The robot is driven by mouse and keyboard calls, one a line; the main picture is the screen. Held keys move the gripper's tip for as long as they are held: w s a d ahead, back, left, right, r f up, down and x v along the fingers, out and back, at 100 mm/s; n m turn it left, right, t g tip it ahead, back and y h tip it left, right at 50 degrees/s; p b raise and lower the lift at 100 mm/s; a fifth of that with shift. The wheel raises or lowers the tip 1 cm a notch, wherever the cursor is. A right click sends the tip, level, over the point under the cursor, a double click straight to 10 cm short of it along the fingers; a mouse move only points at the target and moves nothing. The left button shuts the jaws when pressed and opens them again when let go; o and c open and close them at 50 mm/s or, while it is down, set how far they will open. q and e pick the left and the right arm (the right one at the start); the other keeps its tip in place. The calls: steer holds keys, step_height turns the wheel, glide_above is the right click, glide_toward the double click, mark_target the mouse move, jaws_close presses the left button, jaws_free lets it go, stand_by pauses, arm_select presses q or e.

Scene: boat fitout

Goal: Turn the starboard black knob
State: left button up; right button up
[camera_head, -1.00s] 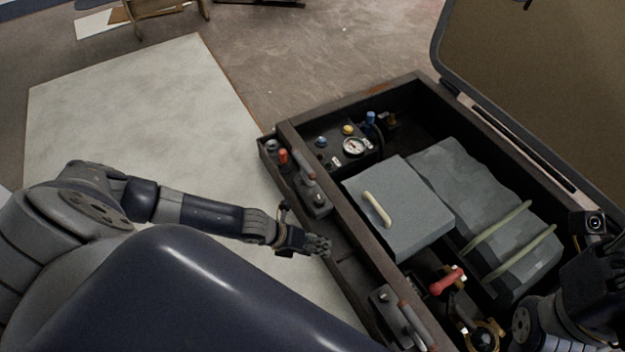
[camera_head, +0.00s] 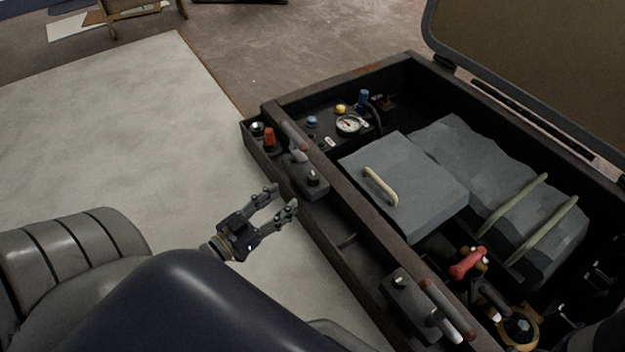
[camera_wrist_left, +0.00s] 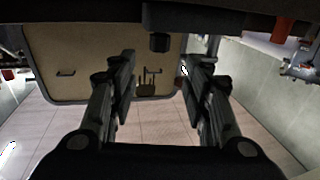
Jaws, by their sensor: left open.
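Black knobs show on the two lever boxes along the near side of the dark hatch frame in the head view. One is on the upper lever box (camera_head: 312,178), the other on the lower lever box (camera_head: 400,281). A dark round fitting (camera_head: 257,128) sits at the frame's left corner. I cannot tell which is the starboard one. My left gripper (camera_head: 283,199) is open and empty, left of the upper lever box and apart from it. Its two fingers (camera_wrist_left: 158,80) stand apart in the left wrist view, with a dark cylindrical part (camera_wrist_left: 160,42) beyond them. My right gripper is not in view.
A red knob (camera_head: 269,138) stands beside the round fitting. Inside the hatch are a gauge (camera_head: 348,124), a grey box with a pale handle (camera_head: 410,170), a strapped grey block (camera_head: 495,185) and a red lever (camera_head: 468,263). The pale floor panel (camera_head: 120,130) at left is clear.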

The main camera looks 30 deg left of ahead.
mark_target(310, 179)
arm_select(q)
steer(key=w+b, duration=0.1)
steer(key=w, duration=0.2)
steer(key=w+d+b, duration=0.1)
steer(key=w+b, duration=0.1)
steer(key=w, duration=0.1)
steer(key=w+b, duration=0.2)
steer(key=w, duration=0.1)
steer(key=shift+w+d+f, duration=0.1)
steer(key=shift+d+f, duration=0.05)
steer(key=shift+d, duration=0.2)
steer(key=shift+w+d+b, duration=0.15)
steer(key=shift+w+b, duration=0.15)
steer(key=shift+w, duration=0.25)
jaws_close()
